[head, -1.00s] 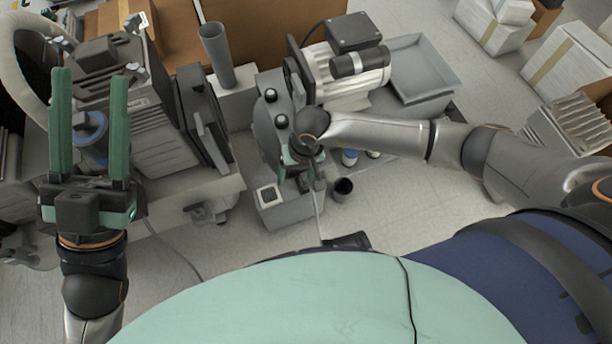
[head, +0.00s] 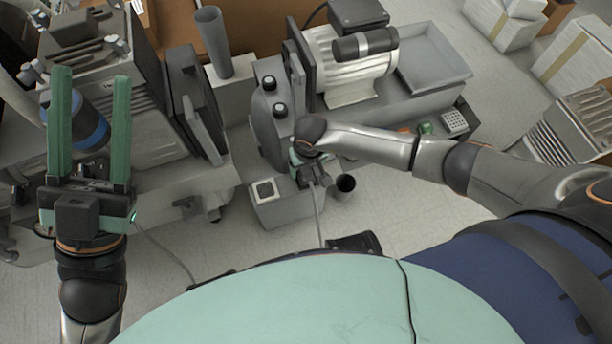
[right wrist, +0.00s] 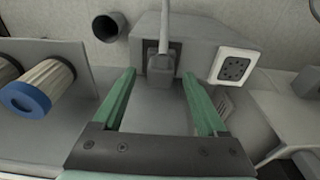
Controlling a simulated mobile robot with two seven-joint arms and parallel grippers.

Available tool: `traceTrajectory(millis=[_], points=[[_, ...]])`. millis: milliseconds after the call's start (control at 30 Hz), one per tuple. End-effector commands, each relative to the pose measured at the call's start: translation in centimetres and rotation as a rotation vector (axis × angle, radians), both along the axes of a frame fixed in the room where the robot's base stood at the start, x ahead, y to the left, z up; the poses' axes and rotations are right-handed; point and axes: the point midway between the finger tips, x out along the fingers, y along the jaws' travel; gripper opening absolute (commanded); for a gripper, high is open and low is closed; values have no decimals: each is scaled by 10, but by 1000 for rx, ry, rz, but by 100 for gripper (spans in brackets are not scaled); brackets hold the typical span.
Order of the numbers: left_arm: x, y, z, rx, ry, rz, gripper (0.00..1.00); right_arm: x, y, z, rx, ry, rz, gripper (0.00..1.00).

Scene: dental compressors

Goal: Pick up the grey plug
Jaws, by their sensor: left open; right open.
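The grey plug (right wrist: 160,64) shows in the right wrist view, with a pale cable rising from it to the top edge. It sits against a grey box (right wrist: 197,45), beside a white socket plate (right wrist: 235,67). My right gripper (right wrist: 158,75) is open, its green fingers on either side of the plug, which lies centred near the fingertips without visible contact. In the head view my right gripper (head: 306,166) is above the grey box, and the wrist partly hides the plug. My left gripper (head: 91,125) is open and empty at the left.
A dark cup (head: 345,184) stands beside the grey box. A motor unit (head: 350,62) and a grey tray (head: 434,58) are behind. A blue-ended filter (right wrist: 28,98) lies left in the wrist view. The floor in front of the box is partly clear.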

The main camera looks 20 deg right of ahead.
Motion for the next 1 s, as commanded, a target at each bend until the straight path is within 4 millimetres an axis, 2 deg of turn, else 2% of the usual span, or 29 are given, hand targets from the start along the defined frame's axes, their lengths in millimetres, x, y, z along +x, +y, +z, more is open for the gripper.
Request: traceTrajectory(millis=[33,100,400,1000], points=[[0,0,-9,3,3,2,50,0,1,-12,2,2,-1,75],[1,-1,-13,8,5,4,50,1,1,-18,2,1,0,75],[1,-2,-13,9,6,4,50,3,0,-20,1,0,0,75],[1,-2,-13,5,7,3,50,3,0,-20,1,0,0,9]])
